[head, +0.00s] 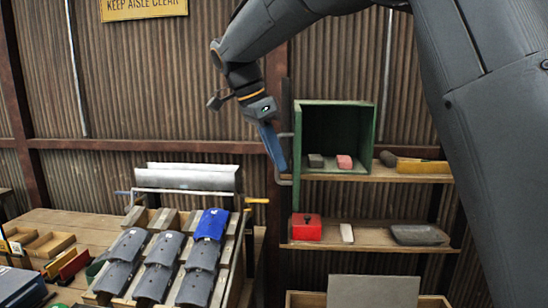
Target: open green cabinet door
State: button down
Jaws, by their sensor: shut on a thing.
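The green cabinet (375,140) stands on the upper wall shelf, right of centre, and its front is open. Its door (286,105) shows as a narrow dark strip, nearly edge-on, at the cabinet's left side. A grey bar handle (286,181) shows low on that side. My gripper (282,166), with its blue fingers pointing down, is at the handle and appears shut on it. The fingers hide part of the handle, so the exact grip is unclear. Inside the cabinet are a dark grey block (316,160) and a pink block (344,162).
The lower shelf (370,237) holds a red box (307,227), a white block (346,233) and a grey tray (417,235). A rack of dark curved pieces (160,250) with one blue piece (211,224) stands lower left.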

jog(key=shift+r, duration=0.1)
jog(key=c, duration=1.8)
grip_release()
jog(key=shift+w, duration=0.1)
jog(key=shift+c, duration=0.2)
jog(key=b+v, duration=0.2)
jog(key=v, duration=0.5)
jog(key=shift+a+r, duration=0.2)
jog(key=shift+r, duration=0.1)
jog(key=shift+f, duration=0.1)
